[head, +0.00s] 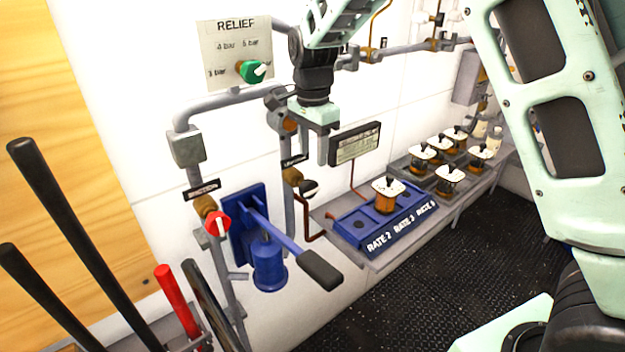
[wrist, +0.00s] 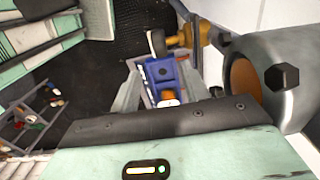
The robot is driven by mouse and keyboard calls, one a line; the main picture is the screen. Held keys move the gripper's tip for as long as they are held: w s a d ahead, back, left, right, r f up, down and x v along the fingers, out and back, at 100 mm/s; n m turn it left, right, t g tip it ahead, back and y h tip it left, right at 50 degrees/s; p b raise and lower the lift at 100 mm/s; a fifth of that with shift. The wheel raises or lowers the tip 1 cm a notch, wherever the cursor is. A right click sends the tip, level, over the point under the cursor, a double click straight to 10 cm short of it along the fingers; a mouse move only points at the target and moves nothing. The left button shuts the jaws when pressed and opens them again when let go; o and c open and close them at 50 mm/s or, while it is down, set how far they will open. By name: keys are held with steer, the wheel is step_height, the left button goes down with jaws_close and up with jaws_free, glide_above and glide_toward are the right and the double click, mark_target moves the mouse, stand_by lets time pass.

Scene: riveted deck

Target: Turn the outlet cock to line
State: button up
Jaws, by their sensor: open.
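A brass cock (head: 292,177) with a dark round handle (head: 308,188) sits on the pipe below a small black label (head: 294,160) too small to read; I take it for the outlet cock. A brass cock (wrist: 205,32) with a dark, pale-faced handle (wrist: 158,43) also shows near the top of the wrist view. My gripper (head: 327,158) points down in front of the wall, above and right of the cock, apart from it. In the wrist view my gripper (wrist: 160,75) is open, with nothing between its fingers. Handle markings cannot be read.
A red-handled cock (head: 218,223) and a blue hand pump (head: 268,262) with a black-gripped lever stand left and below. A green relief knob (head: 252,71) is above. A blue rate tray (head: 395,225) holds a jar. Dark floor (head: 450,265) is clear.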

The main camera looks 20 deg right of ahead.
mark_target(313, 183)
step_height(313, 183, down, 10)
steer(key=shift+r+p, duration=0.25)
steer(key=shift+p, duration=0.75)
steer(key=c, duration=1)
